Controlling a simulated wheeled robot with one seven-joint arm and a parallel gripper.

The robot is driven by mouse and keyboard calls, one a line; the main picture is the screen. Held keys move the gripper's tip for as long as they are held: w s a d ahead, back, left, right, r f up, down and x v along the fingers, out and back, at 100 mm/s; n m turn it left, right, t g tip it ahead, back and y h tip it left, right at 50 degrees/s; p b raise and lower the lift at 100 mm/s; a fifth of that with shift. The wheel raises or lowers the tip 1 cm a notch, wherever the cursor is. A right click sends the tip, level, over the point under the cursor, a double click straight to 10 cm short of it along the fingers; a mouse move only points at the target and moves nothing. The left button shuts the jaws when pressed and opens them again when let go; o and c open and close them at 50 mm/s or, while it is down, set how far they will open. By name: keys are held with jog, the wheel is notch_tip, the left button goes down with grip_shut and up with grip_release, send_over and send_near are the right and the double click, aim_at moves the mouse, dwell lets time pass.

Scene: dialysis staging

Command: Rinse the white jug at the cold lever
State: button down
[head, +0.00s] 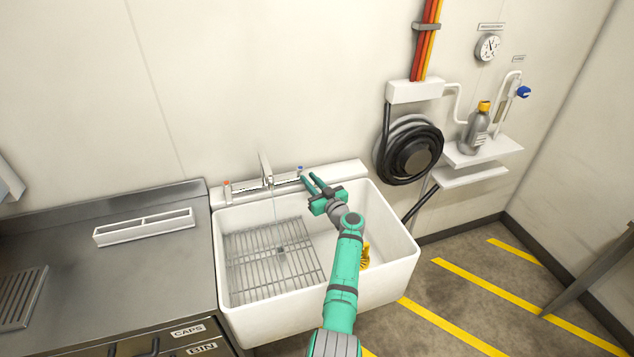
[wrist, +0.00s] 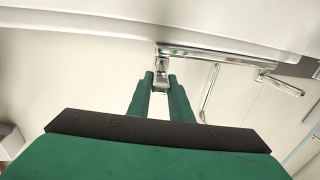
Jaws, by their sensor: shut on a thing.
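The cold lever (head: 300,169), with a blue mark, is at the right end of the tap over the white sink (head: 398,262). My gripper (head: 308,183) is at this lever. In the wrist view, my gripper (wrist: 161,84) is shut on the lever (wrist: 161,70), its fingers on either side. The spout (head: 265,168) points down over the sink, and a thin stream of water (head: 276,222) falls from it onto the rack (head: 255,270). The hot lever (head: 227,188), with a red mark, is at the left end. I cannot see the white jug in either view.
A yellow thing (head: 365,257) shows partly behind my arm. A black hose reel (head: 410,150) and a shelf (head: 482,150) with a grey bottle (head: 476,132) are at the right.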

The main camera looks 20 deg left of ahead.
jog(key=shift+w+d+f+n+g+y, duration=0.1)
jog(key=shift+d+n+g+y, duration=0.05)
jog(key=shift+n+g+y, duration=0.2)
jog(key=c, duration=1.6)
grip_release()
jog(key=v, duration=1)
jog(key=shift+s+d, duration=0.25)
jog(key=shift+s, duration=0.05)
